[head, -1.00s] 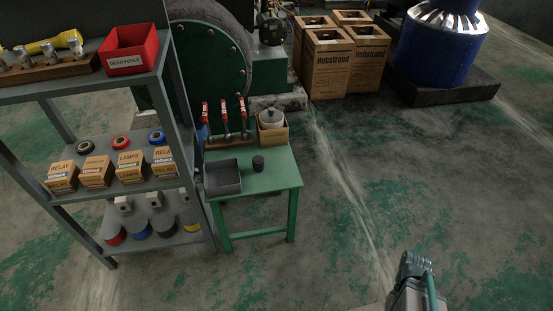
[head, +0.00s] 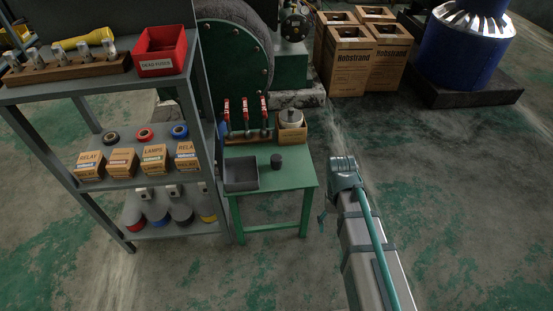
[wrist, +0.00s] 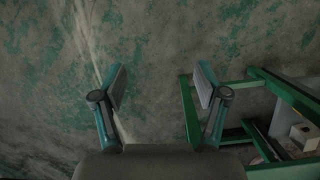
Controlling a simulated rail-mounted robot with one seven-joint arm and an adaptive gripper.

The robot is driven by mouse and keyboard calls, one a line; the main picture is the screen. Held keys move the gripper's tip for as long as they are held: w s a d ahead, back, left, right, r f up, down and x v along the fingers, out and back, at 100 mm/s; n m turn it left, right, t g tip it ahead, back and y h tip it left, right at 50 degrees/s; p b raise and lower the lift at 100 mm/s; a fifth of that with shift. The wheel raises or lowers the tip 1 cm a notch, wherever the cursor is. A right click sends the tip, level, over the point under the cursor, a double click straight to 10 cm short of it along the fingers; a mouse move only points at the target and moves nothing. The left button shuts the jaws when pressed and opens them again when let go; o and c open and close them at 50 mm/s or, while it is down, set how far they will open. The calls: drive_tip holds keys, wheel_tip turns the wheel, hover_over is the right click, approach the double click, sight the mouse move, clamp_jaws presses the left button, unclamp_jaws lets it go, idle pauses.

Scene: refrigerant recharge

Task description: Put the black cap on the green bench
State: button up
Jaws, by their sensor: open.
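A small black cylindrical piece (head: 277,161), which looks like the black cap, stands on the green bench (head: 290,181), right of a dark grey tray. In the wrist view, only part of the green bench's frame (wrist: 187,115) shows at the right, and the black piece is out of sight. My gripper (wrist: 161,85) is open, with nothing between its fingers and bare floor beyond them. In the head view my arm reaches up to just right of the bench, and the fingers are mostly hidden.
The dark grey tray (head: 241,174), red-handled tools (head: 246,118) and a wooden box with a pale pot (head: 291,126) occupy the bench. A grey shelf (head: 150,184) with boxes stands close left. Cartons (head: 345,75) and a blue drum (head: 462,48) stand behind. Floor right of the bench is clear.

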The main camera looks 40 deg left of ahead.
sight(276, 158)
drive_tip(key=w+a+r+n+t+y, duration=0.1)
drive_tip(key=w+a+r+t+y, duration=0.1)
drive_tip(key=a+r, duration=0.5)
drive_tip(key=w+a+r+t+y+p, duration=0.1)
drive_tip(key=a+r, duration=0.2)
drive_tip(key=a, duration=0.7)
drive_tip(key=w+a+r+n+t+y, duration=0.1)
drive_tip(key=w+a+r+t+y, duration=0.1)
drive_tip(key=a+r, duration=0.5)
drive_tip(key=b+x, duration=0.1)
drive_tip(key=x, duration=0.3)
drive_tip(key=a+b+x, duration=0.1)
drive_tip(key=x, duration=0.3)
drive_tip(key=b+x, duration=0.2)
drive_tip(key=x, duration=0.3)
drive_tip(key=shift+s+a, duration=0.3)
drive_tip(key=shift+r, duration=0.1)
drive_tip(key=c, duration=1.3)
